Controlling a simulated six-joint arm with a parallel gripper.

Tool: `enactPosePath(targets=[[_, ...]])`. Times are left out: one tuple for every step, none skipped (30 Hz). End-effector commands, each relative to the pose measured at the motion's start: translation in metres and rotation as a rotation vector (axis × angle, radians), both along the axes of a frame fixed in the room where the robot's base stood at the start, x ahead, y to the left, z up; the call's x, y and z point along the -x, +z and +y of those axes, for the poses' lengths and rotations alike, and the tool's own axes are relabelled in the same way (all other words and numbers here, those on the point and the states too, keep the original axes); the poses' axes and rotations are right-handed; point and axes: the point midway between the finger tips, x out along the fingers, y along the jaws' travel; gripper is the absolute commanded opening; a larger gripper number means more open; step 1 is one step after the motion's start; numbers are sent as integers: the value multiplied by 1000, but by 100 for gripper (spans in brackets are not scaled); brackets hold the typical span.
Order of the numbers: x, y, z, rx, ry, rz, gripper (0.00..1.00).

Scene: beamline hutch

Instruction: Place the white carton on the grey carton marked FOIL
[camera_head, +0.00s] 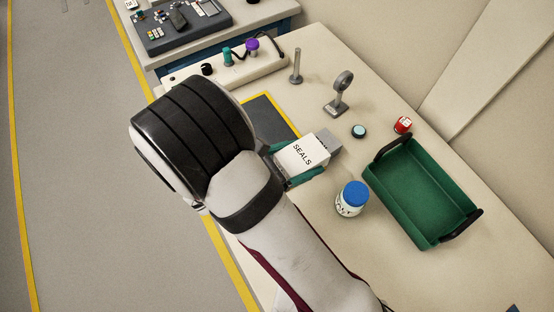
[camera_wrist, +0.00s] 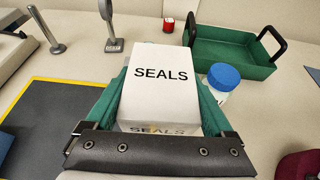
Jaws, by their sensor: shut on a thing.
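The white carton (camera_head: 303,152), marked SEALS, is between the green fingers of my gripper (camera_head: 297,160), which is shut on it. In the wrist view the white carton (camera_wrist: 160,78) shows its marked top, with my gripper's fingers (camera_wrist: 158,100) on its left and right sides. A grey block (camera_head: 328,141) shows just past the carton's far right edge in the head view. It is probably the grey carton, but its marking is hidden. I cannot tell whether the two touch. The white carton hides the grey block in the wrist view.
A blue-lidded jar (camera_head: 351,198) and a green tray (camera_head: 420,195) with black handles stand to the right. A red can (camera_head: 403,125), a small round teal-topped item (camera_head: 359,131), a round-headed stand (camera_head: 340,93) and a metal post (camera_head: 296,66) are behind. A dark yellow-edged mat (camera_head: 268,115) lies left.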

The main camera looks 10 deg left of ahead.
Motion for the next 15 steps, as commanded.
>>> enactPosePath(targets=[[-2,4,-7,-2,-4,-2,29],[-5,6,-11,-2,-5,-1,29],[-10,10,-19,-4,-8,-1,29],[-15,14,-26,-5,-10,-1,29],[-20,17,-35,-7,-14,-1,29],[-28,23,-47,-8,-19,-1,29],[-34,27,-57,-9,-21,-1,29],[-39,31,-68,-9,-25,0,29],[-45,37,-82,-10,-27,-1,29],[-50,42,-93,-9,-30,-1,29],[-53,46,-104,-8,-32,-1,29],[-57,51,-117,-7,-34,-1,29],[-58,54,-126,-5,-35,0,29],[-60,56,-133,-5,-36,0,29],[-61,58,-140,-2,-36,1,29]])
